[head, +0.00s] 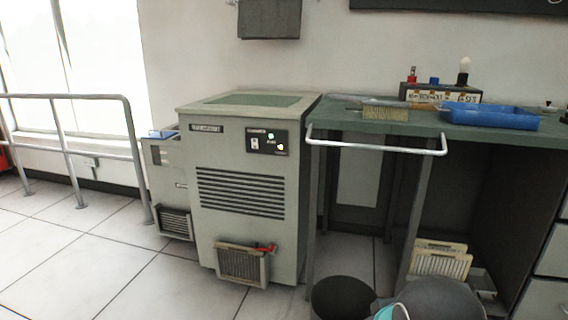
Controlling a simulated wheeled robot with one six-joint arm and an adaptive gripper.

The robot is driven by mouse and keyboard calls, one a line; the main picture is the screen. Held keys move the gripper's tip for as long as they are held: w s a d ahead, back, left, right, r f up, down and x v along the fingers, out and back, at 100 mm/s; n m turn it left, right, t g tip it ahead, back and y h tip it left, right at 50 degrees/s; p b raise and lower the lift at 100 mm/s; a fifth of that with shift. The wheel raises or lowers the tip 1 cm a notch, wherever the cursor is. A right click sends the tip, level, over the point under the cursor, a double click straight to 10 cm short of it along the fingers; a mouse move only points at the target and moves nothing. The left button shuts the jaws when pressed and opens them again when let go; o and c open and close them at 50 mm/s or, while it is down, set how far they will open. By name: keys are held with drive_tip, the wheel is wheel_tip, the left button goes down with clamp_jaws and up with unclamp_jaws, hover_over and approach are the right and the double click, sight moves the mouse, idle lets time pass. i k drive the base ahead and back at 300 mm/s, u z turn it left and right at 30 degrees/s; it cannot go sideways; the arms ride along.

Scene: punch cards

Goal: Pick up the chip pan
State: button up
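No thing in view is clearly marked as the chip pan. One candidate is the shallow blue tray (489,116) with raised sides, lying on the green bench top at the right. Another is the slatted metal box (242,265) low on the front of the grey cabinet, with a red piece at its upper right. My gripper is not in view. Rounded dark grey and teal shapes at the bottom edge look like parts of my own arm.
The bench (330,122) has a white front rail (375,147). A yellowish comb-like block (385,114) and a box with knobs (440,94) stand on it. The grey cabinet (240,180) stands left of the bench. A railing (70,97) is farther left. Tiled floor is clear at lower left.

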sight(481, 286)
drive_tip(key=z, duration=1.8)
drive_tip(key=i, duration=1.95)
drive_tip(key=u, duration=0.05)
